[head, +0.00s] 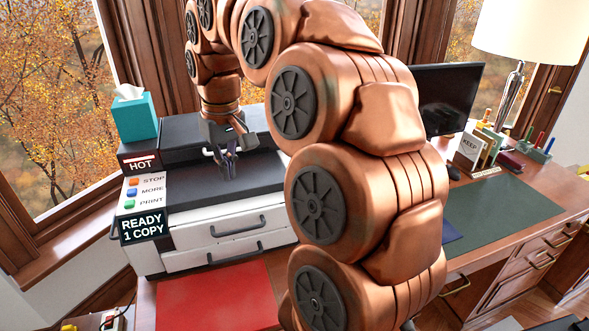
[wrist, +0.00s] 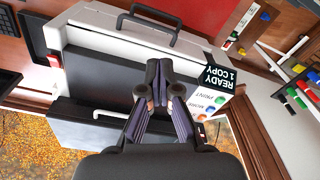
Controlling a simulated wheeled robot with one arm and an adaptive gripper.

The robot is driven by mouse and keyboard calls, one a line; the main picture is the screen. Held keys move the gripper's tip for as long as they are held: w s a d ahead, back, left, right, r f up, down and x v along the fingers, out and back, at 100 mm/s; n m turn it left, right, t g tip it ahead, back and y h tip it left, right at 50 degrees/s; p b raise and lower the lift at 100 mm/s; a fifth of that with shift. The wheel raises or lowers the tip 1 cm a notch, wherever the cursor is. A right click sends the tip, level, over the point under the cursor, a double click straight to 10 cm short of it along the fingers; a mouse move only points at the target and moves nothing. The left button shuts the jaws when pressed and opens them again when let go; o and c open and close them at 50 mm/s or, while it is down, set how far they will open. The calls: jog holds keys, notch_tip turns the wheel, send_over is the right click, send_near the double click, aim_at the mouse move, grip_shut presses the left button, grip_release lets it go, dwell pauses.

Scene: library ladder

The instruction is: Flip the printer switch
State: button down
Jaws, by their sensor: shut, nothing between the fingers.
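The printer (head: 228,218) stands on the desk at the left in the head view, with a dark top and white drawers; it also shows in the wrist view (wrist: 190,50). Its left panel (head: 143,193) has STOP, MORE and PRINT buttons, under a HOT sign, and a display (head: 142,226) reading READY 1 COPY. A small red part (wrist: 53,59) shows at the printer's opposite side in the wrist view; I cannot tell whether it is the switch. My gripper (head: 230,176) is shut and empty, pointing down above the printer's dark top; its fingers also show in the wrist view (wrist: 163,75).
A teal tissue box (head: 134,116) stands behind the panel. A red mat (head: 218,296) lies in front of the printer. A monitor (head: 447,98), lamp (head: 532,30) and green desk pad (head: 500,212) are to the right. My arm hides the printer's right side in the head view.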

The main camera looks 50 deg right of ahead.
jog(key=w+d+r+m+t+h+b, duration=0.1)
jog(key=w+d+m+b, duration=0.1)
jog(key=d, duration=2.1)
jog(key=shift+w+d+r+m+b, duration=0.2)
jog(key=shift+m+b, duration=0.4)
jog(key=shift+m, duration=0.6)
